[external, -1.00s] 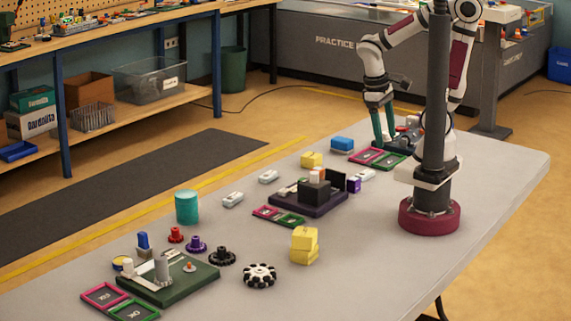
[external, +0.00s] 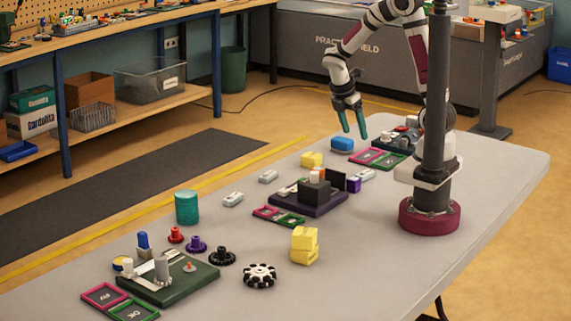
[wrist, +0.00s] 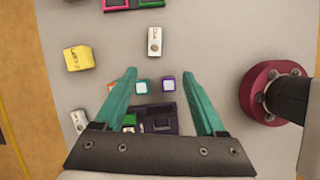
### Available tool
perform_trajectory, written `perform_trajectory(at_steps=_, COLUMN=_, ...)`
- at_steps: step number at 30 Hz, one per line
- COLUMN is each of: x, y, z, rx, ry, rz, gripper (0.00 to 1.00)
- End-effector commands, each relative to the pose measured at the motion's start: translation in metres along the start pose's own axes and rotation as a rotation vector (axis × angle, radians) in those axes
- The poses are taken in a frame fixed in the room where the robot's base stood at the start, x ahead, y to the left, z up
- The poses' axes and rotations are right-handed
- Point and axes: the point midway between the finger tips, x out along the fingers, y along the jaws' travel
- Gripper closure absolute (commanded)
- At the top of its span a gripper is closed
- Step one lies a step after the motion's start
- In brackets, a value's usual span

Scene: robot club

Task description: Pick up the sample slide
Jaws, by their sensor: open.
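No single thing is plainly marked as the sample slide. The best match is a white oblong piece with a grey round spot (wrist: 154,41), lying flat on the table; it also shows in the external view (external: 365,175). A similar white piece (wrist: 79,122) lies left of the dark purple stand (wrist: 163,110), and another (external: 233,199) lies further forward. My gripper (external: 353,134) hangs above the table with its teal fingers apart and empty. In the wrist view my gripper (wrist: 147,75) points toward the first white piece, with small cubes showing between the fingers.
A yellow block (wrist: 78,58) and a blue block (external: 342,143) stand near. A pink frame (external: 367,155) and a green frame (external: 388,162) lie behind. The dark purple stand carries a black block. Forward are a teal cylinder (external: 187,207), gears and a green board (external: 180,282).

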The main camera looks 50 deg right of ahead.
Motion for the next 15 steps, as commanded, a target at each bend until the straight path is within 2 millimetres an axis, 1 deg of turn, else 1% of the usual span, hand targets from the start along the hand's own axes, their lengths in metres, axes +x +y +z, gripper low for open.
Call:
perform_trajectory(at_steps=2, x=0.013, y=0.004, z=0.000, rx=-0.058, ry=-0.012, rz=0.000, gripper=0.28)
perform_trajectory(at_steps=9, x=0.080, y=0.004, z=0.001, rx=-0.060, ry=-0.010, rz=-0.002, gripper=0.28)
perform_trajectory(at_steps=12, x=0.099, y=0.005, z=0.001, rx=-0.059, ry=-0.010, rz=0.000, gripper=0.28)
perform_trajectory(at_steps=15, x=0.110, y=0.005, z=0.001, rx=-0.056, ry=-0.009, rz=0.001, gripper=0.28)
